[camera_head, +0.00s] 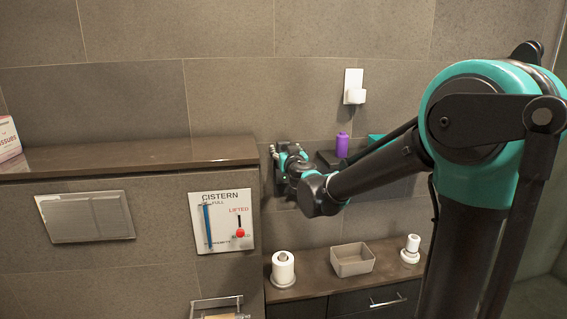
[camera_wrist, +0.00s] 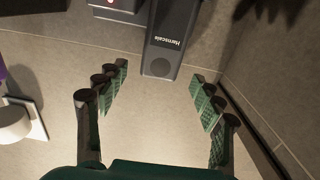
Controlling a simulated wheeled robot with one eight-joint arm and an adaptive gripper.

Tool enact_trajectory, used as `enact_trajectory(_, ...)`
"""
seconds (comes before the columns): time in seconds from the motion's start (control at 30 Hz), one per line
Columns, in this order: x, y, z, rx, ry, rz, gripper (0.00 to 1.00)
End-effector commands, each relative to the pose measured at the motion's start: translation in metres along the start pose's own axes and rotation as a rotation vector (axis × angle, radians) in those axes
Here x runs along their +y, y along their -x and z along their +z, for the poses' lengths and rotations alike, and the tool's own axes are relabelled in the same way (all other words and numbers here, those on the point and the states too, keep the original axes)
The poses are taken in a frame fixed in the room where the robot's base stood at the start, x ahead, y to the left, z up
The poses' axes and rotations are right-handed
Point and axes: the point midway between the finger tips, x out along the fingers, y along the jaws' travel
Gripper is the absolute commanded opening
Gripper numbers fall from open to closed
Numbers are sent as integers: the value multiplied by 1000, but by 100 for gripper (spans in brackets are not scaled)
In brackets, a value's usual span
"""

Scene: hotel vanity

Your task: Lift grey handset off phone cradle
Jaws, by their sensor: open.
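The grey handset (camera_wrist: 165,42), a long dark bar with white lettering, shows at the top middle of the wrist view. Its near end has a small round mark. A dark unit with a small red light (camera_wrist: 118,8) lies to its left; I cannot tell how the two join. My gripper (camera_wrist: 160,84) is open and empty, its green-padded fingers spread to either side of the handset's near end, without visible contact. In the head view my gripper (camera_head: 274,160) is at the grey wall; the handset cannot be made out clearly there.
A purple bottle (camera_head: 342,145) stands right of my gripper. The cistern panel (camera_head: 222,221) is at lower left, below a brown ledge (camera_head: 130,155). Below are a paper roll (camera_head: 283,268), a beige bin (camera_head: 352,260) and a white item (camera_head: 411,246) on a counter.

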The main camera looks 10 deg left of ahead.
Motion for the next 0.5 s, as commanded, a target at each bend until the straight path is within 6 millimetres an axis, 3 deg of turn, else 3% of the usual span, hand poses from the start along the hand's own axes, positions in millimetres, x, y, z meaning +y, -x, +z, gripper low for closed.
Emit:
enact_trajectory(0.3,1,-40,4,0,0,1,67)
enact_trajectory(0.5,1,-48,4,0,0,0,67)
